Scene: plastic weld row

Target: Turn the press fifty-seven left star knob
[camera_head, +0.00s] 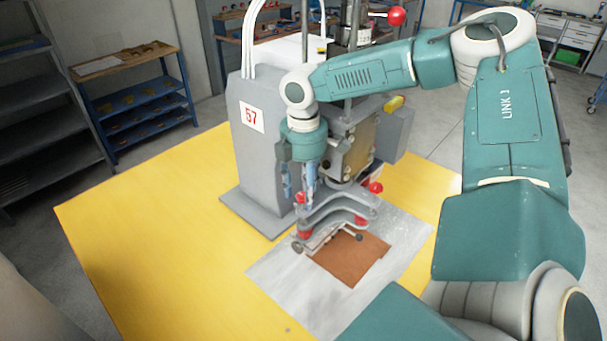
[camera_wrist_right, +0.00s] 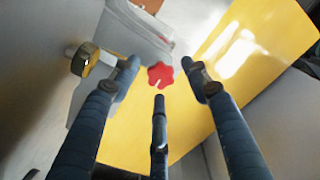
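The press (camera_head: 258,150) with the number 57 on its side stands on a yellow table. Its red left star knob (camera_head: 300,197) shows partly between my right gripper's fingers in the head view. The knob is whole in the right wrist view (camera_wrist_right: 160,75), framed by the fingertips with visible gaps around it. My right gripper (camera_head: 298,192) points down beside the press head, its fingers spread and holding nothing; the three fingers also show in the right wrist view (camera_wrist_right: 160,80). A red right star knob (camera_head: 376,187) is on the press's other side. My left gripper is not in view.
A brown sheet (camera_head: 350,257) lies on a grey plate (camera_head: 290,283) below the press head. The yellow table (camera_head: 150,240) is clear at left. A red ball handle (camera_head: 397,15) is at the top. A round metal-and-brass part (camera_wrist_right: 83,60) sits close to the left finger.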

